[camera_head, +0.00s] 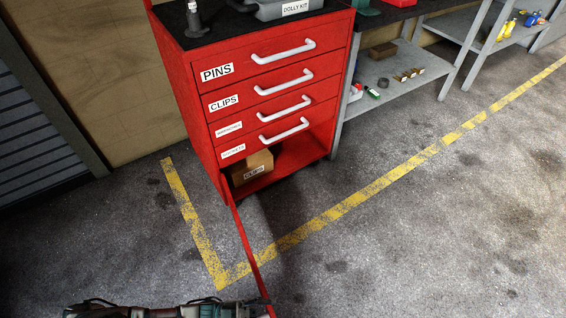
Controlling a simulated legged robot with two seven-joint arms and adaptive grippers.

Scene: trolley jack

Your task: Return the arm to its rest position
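My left arm comes in along the bottom edge from the left. Its gripper end (252,309) is at the lower edge of the open red door (246,247), cut off by the frame. I cannot tell whether its fingers are open or shut, or whether it touches the door. My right arm and gripper are not in view. The red cabinet (196,100) has several shut drawers with white handles. Its bottom compartment is open, and a cardboard box (251,167) with a white label sits inside. The door swings out toward me, seen nearly edge-on.
A grey case labelled DOLLY KIT (288,9) and a dark upright object (194,18) stand on the cabinet top. A grey workbench shelf (398,95) with small items is at right. Yellow floor lines (345,205) cross open concrete. A slatted panel (35,140) is at left.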

